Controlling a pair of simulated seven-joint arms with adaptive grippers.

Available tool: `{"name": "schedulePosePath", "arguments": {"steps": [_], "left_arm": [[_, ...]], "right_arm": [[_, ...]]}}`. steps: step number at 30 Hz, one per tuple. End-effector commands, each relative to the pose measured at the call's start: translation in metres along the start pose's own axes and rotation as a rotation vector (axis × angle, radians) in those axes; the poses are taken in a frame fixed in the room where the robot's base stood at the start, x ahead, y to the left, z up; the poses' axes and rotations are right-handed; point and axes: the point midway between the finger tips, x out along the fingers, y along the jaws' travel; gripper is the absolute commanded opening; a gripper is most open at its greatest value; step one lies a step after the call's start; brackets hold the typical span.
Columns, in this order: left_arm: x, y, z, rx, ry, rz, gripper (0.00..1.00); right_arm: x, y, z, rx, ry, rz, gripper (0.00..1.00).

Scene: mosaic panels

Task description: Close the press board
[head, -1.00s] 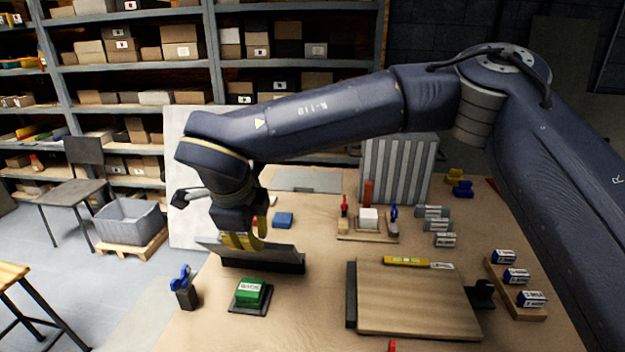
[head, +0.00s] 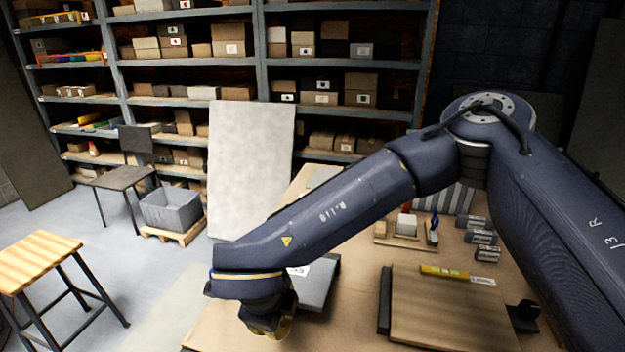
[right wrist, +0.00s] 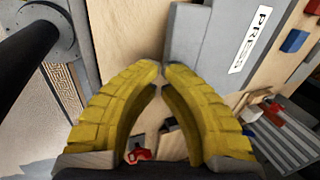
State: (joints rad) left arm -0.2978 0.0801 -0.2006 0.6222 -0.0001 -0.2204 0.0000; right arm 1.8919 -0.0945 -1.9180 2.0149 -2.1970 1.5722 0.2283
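The press board is a grey panel with a white label (head: 315,284), partly hidden behind my right arm in the head view, and looks roughly flat on the table. In the right wrist view the board (right wrist: 190,40) shows its "PRESS" label, just beyond the fingertips. My right gripper (head: 268,326) is low at the board's left side. In the right wrist view its yellow fingertips (right wrist: 162,70) meet with nothing visible between them. I cannot tell whether they touch the board. The green block is not visible. My left gripper is out of view.
A wooden panel (head: 445,315) with a yellow level (head: 444,271) lies to the right. Small blocks stand on a wooden tray (head: 395,240) behind it. A stool (head: 38,262), a chair (head: 123,178) and a grey bin (head: 170,210) stand on the floor at left.

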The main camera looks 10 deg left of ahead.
Motion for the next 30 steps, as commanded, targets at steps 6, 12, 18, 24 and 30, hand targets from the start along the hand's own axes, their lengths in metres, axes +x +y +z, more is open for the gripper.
{"name": "schedulePosePath", "arguments": {"steps": [6, 12, 18, 24, 30], "left_arm": [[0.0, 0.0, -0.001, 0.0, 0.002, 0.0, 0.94], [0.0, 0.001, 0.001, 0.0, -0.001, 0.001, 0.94], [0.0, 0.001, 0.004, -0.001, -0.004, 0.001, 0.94], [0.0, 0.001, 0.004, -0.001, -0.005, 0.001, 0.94], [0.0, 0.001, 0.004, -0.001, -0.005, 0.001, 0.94]], "right_arm": [[0.011, 0.007, 0.0, -0.002, 0.001, 0.001, 0.0], [0.014, 0.008, 0.0, -0.001, 0.0, 0.0, 0.0], [0.014, 0.008, 0.0, -0.001, 0.0, 0.0, 0.0], [0.014, 0.007, 0.0, -0.001, 0.0, 0.0, 0.0], [0.002, 0.002, 0.001, -0.002, -0.002, -0.003, 0.0]]}}
